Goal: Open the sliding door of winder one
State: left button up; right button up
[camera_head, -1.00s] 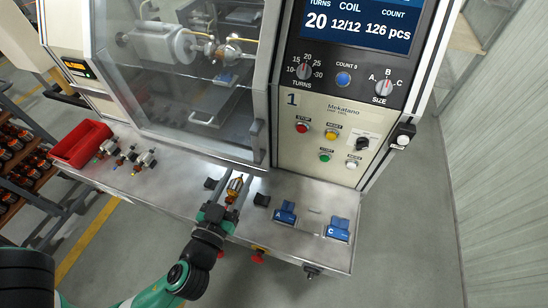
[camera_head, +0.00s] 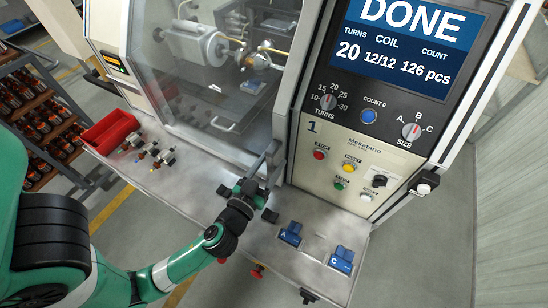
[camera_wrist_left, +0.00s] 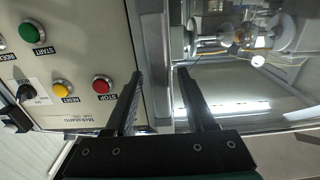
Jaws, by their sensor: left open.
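The transparent sliding door (camera_head: 205,100) of winder one covers the front of the winding chamber at the left of the control panel, and the chamber shows through it. My left gripper (camera_head: 264,160) is at the door's lower right edge, above the steel ledge. In the left wrist view its two black fingers (camera_wrist_left: 158,72) are apart, with a pale vertical bar (camera_wrist_left: 155,35) at the door's edge lying between and beyond them. I cannot tell whether the fingers touch it. My right gripper is out of view.
The control panel (camera_head: 335,165) with buttons is right of the door; its screen (camera_head: 405,45) reads DONE. On the ledge are a red bin (camera_head: 110,132), several small armatures (camera_head: 150,152) and blue blocks A (camera_head: 290,233) and C (camera_head: 341,259). Racks stand at the left.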

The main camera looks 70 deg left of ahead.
pick_arm(q)
jog(key=shift+s, duration=0.1)
grip_shut()
dwell(1.2)
